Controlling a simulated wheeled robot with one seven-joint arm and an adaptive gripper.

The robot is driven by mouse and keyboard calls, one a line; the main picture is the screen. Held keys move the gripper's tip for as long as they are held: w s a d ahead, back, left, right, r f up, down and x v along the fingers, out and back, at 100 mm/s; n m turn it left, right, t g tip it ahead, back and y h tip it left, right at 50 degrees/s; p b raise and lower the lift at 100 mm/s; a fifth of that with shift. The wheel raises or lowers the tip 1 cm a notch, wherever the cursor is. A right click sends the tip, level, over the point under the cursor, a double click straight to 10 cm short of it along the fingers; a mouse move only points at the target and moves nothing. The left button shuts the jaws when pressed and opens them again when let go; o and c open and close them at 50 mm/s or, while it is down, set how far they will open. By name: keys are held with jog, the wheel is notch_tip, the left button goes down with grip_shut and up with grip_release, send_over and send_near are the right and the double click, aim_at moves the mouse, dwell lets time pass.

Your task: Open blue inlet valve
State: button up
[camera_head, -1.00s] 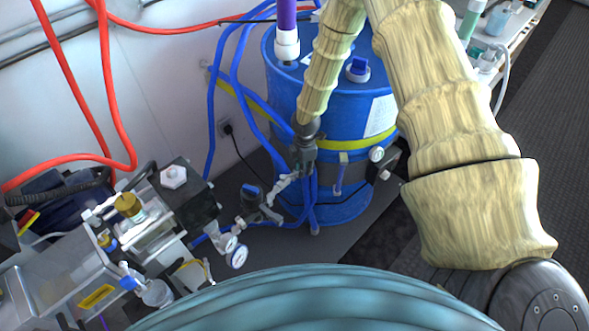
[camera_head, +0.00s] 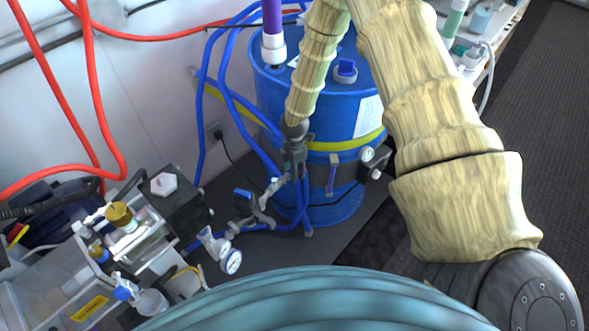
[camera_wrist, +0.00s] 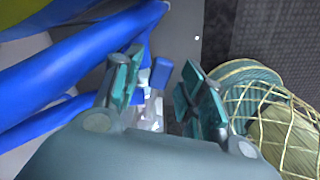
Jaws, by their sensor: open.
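The blue inlet valve (camera_head: 243,194) has a small blue handle on a grey pipe fitting, low in front of the blue drum. My gripper (camera_head: 284,181) points down beside the drum, to the right of that handle. In the wrist view my gripper (camera_wrist: 162,84) is open, with its two green-padded fingers apart. A blue handle-like piece (camera_wrist: 160,72) and a pale metal fitting (camera_wrist: 152,110) show in the gap between the fingers. I see no clear contact with them. The palm hides the lower part of the fitting.
The blue drum (camera_head: 280,100) with a yellow strap stands behind my gripper. Blue hoses (camera_wrist: 70,65) run close on the left in the wrist view. Dark floor (camera_head: 525,150) is clear at right.

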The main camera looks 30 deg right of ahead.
notch_tip(320, 180, up, 12)
dwell(0.8)
